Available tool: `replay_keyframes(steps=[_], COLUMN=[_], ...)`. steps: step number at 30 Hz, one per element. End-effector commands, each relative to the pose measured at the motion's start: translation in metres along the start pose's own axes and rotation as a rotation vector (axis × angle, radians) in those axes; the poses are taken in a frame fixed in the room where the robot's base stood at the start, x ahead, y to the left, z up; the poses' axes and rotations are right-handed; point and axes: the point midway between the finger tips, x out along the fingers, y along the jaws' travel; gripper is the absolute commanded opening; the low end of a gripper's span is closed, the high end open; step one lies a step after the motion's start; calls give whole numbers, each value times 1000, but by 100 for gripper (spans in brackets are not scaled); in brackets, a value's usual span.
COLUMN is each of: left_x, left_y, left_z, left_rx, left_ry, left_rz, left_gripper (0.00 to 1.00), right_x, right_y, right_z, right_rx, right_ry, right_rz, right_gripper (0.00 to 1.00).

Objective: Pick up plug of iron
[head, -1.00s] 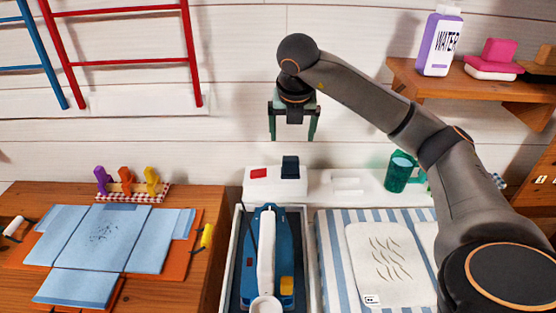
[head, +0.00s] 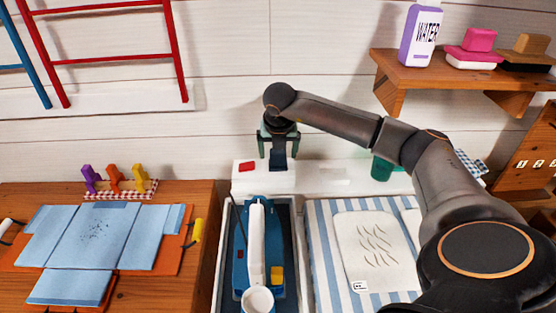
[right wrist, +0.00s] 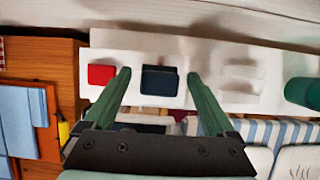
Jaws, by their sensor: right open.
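The plug (head: 278,160), a dark blue block, stands in a white socket strip (head: 318,179) on the ledge behind the ironing area. It also shows in the right wrist view (right wrist: 159,81), between my finger lines. My right gripper (head: 279,152) is open above and around the plug, one green finger at each side, with no clear contact. The fingers show in the right wrist view (right wrist: 158,75) with gaps to the plug. The blue and white iron (head: 257,240) lies in a tray in front of the strip. My left gripper is not in view.
A red switch (head: 247,166) is left of the plug. A green cup (head: 382,168) stands to the right, partly behind my arm. A shelf (head: 440,74) with a water bottle is at upper right. Folded blue cloth (head: 90,240) lies on the wooden table at left.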

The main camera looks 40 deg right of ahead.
Motion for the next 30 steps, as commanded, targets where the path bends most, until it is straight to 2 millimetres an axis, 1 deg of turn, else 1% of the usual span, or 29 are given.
replay_keyframes(steps=[5,8,27,29,30], left_x=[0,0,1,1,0], left_y=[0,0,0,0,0], left_z=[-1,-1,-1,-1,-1], left_rx=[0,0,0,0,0], left_ry=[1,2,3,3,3], left_rz=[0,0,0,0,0], left_gripper=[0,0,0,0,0], right_x=[0,0,0,0,0], right_y=[0,0,0,0,0], right_z=[0,0,0,0,0], right_rx=[0,0,1,1,1], right_ry=[0,0,-1,-1,-1], right_rz=[0,0,0,0,1], right_gripper=[90,80,8,1,0])
